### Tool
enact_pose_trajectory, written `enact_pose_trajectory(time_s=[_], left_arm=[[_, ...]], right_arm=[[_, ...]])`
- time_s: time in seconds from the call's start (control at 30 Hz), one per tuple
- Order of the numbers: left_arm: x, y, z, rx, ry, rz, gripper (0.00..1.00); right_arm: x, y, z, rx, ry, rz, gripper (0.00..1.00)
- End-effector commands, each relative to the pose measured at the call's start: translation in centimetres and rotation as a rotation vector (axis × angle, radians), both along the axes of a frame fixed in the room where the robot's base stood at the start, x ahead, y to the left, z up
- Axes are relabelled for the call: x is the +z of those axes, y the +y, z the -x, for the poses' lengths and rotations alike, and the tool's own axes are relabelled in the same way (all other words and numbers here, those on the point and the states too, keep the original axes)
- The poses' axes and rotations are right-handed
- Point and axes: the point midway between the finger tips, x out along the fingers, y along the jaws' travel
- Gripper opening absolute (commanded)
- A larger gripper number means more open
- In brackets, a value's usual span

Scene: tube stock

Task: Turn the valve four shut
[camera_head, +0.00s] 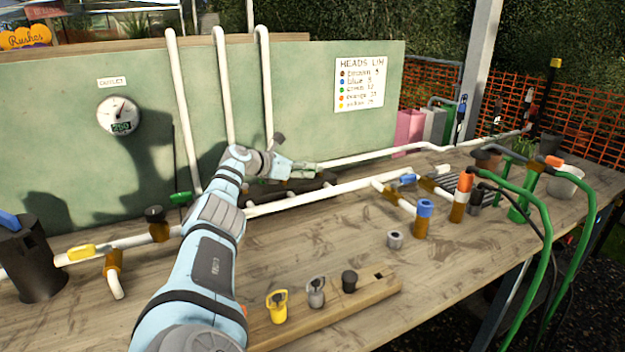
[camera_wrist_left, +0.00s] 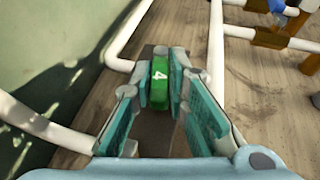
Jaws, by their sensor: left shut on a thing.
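My left gripper (camera_head: 300,170) is at the far side of the workbench, close to the green backboard. In the left wrist view its two teal-padded fingers (camera_wrist_left: 172,105) are closed on the sides of a green valve handle marked 4 (camera_wrist_left: 160,85). The handle's long side points roughly away from me in that view. The valve body under it is hidden by the fingers. In the head view the arm and gripper cover most of this valve. My right gripper is not in view.
White pipes (camera_head: 345,186) run along the bench (camera_head: 330,235) and up the backboard (camera_head: 60,150). Other valves with yellow (camera_head: 82,252) and blue (camera_head: 408,178) handles sit nearby. A wooden rack (camera_head: 375,295) with loose caps lies in front. Green hoses (camera_head: 549,250) arch at right.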

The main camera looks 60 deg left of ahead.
Motion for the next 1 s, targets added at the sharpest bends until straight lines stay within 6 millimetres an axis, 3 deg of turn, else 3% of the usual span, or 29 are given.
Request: enact_pose_trajectory(time_s=[0.4, 0.43, 0.57, 0.87, 1.0], left_arm=[[0.0, 0.2, 0.5, 0.001, 0.004, 0.000, 0.00], [0.0, 0.2, 0.5, 0.001, 0.004, 0.000, 0.16], [0.0, 0.1, 0.4, 0.000, 0.005, 0.001, 0.35], [0.1, 0.0, 0.2, -0.004, 0.006, 0.000, 0.35], [2.0, 0.0, 0.2, -0.004, 0.002, -0.001, 0.35]], right_arm=[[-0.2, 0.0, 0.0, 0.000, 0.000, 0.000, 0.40], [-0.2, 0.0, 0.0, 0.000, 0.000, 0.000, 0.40], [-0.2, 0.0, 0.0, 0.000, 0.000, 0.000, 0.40], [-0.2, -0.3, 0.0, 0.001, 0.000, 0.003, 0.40], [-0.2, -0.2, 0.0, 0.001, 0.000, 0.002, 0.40]])
